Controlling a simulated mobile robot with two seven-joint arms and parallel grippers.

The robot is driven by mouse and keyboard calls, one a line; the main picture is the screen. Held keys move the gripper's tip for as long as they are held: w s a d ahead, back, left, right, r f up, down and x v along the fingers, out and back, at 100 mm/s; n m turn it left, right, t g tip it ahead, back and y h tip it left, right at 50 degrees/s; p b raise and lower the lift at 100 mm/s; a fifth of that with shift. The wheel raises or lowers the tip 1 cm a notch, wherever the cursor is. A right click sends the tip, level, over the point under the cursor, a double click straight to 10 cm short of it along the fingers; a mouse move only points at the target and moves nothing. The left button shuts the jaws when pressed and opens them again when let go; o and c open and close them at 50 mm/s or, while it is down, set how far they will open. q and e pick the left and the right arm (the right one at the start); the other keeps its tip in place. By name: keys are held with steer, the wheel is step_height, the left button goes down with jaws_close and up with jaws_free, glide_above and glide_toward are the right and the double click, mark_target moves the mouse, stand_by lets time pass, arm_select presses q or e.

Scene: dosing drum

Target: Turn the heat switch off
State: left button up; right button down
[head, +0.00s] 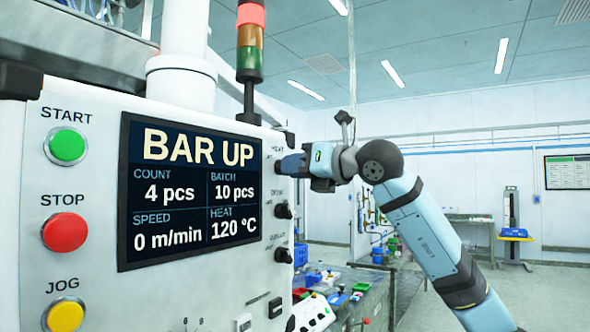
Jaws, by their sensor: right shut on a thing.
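The heat switch (276,168) is at the top of a column of switches on the right side of the white control panel, under a small label that seems to read HEAT. My right gripper (288,165) is at this switch and shut on it. The fingers cover most of the knob, so its position cannot be read. The display (190,190) reads BAR UP and HEAT 120 °C. My left gripper is not in view.
Two more black knobs (283,211) sit just below the heat switch. START (68,146), STOP (65,232) and JOG (66,314) buttons line the panel's left side. A signal tower (250,45) glows red at the top. A cluttered bench (365,300) stands behind.

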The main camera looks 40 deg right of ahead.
arm_select(q)
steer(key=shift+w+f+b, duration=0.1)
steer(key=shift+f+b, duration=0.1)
steer(key=shift+b, duration=0.15)
arm_select(e)
steer(key=shift+n, duration=4.3)
steer(key=c, duration=1.2)
jaws_free()
arm_select(q)
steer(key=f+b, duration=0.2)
steer(key=b, duration=0.1)
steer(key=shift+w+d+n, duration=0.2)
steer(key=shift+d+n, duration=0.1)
arm_select(e)
steer(key=v, duration=1.3)
steer(key=shift+s+d, duration=0.2)
steer(key=shift+s, duration=0.2)
